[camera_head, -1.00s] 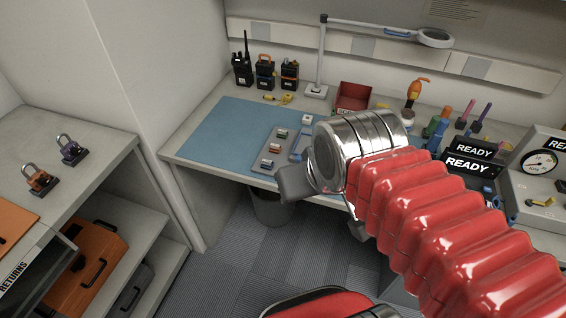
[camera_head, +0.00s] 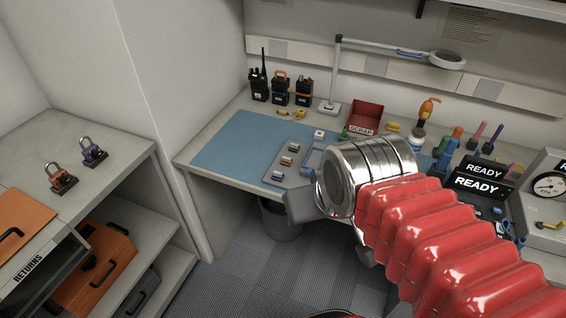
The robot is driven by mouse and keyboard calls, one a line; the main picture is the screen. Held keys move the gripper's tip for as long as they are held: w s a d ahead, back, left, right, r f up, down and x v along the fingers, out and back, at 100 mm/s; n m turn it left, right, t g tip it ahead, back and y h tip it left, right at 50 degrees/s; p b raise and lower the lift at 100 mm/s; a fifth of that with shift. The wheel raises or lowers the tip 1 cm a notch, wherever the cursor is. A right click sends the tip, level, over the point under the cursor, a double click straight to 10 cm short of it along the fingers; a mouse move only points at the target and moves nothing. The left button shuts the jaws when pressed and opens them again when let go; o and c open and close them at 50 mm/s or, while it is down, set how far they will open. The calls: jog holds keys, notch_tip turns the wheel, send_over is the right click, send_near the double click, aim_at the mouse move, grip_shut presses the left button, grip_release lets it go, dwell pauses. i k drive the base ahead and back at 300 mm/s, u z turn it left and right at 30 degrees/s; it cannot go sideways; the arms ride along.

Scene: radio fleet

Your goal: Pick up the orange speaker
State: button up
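No thing is plainly readable as an orange speaker. At the back of the workbench, a black unit with an orange handle (camera_head: 280,90) stands beside a similar unit with orange parts (camera_head: 304,93); either could be it, and I cannot tell which. My gripper (camera_head: 332,226) hangs in front of the bench's front edge, well apart from both units. Its two grey fingers show spread apart below the silver wrist, with nothing visible between them. My red arm hides part of the bench's right side.
A black radio (camera_head: 259,82) stands left of the units. The blue mat (camera_head: 240,140) is mostly clear; a grey tray (camera_head: 292,160) lies at its right. A lamp (camera_head: 333,106) and red scrap bin (camera_head: 365,117) stand to the right. Padlocks (camera_head: 62,180) sit on the left counter.

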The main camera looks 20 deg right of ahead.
aim_at(285, 162)
jog(key=u, duration=0.5)
jog(key=i, duration=1)
jog(key=z, duration=0.05)
